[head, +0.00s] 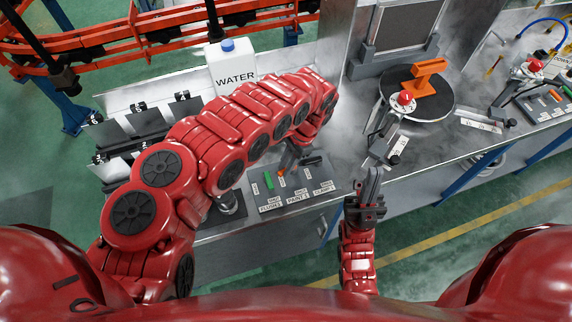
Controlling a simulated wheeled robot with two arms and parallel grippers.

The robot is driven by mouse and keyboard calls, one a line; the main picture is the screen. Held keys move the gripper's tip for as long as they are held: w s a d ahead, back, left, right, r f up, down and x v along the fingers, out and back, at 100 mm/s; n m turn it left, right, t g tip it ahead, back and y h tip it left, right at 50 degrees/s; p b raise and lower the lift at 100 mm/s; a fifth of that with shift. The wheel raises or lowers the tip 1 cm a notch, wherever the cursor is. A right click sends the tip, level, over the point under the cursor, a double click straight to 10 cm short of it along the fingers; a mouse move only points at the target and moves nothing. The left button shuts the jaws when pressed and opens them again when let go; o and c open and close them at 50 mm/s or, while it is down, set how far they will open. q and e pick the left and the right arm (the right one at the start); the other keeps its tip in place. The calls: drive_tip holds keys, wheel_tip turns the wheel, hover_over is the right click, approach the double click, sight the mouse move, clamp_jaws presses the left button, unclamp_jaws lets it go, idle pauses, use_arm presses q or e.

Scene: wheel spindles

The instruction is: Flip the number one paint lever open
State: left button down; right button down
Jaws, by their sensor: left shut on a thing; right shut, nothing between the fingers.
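The control panel (325,197) lies on the bench front at the centre, with printed labels for flush, paint and clamp along its lower edge. A green lever (268,177) sits at its left, and a dark lever (312,160) at its right. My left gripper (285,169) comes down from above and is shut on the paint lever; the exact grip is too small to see. My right gripper (375,172) is shut and empty, right of the panel, pointing up.
A white water jug (231,64) stands behind my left arm. Numbered dark plates (146,121) stand at the left. A round black turntable (437,100) with an orange part (424,72) is at the right, with a red-knobbed spray fixture (404,98) beside it. Mist drifts over the bench.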

use_arm(q)
drive_tip(key=shift+w+a+f+m+t+b, duration=0.2)
drive_tip(key=shift+m+t+b, duration=0.1)
drive_tip(key=shift+m+b, duration=0.4)
drive_tip(key=shift+w+r+m+t, duration=0.15)
drive_tip(key=shift+r+m+t, duration=0.2)
drive_tip(key=shift+m, duration=0.55)
drive_tip(key=shift+f, duration=0.15)
drive_tip(key=c, duration=0.8)
unclamp_jaws()
drive_tip(key=shift+y, duration=0.3)
drive_tip(key=shift+o, duration=0.2)
drive_tip(key=b+v, duration=0.5)
drive_tip(key=v, duration=1.2)
drive_tip(key=shift+r, duration=0.2)
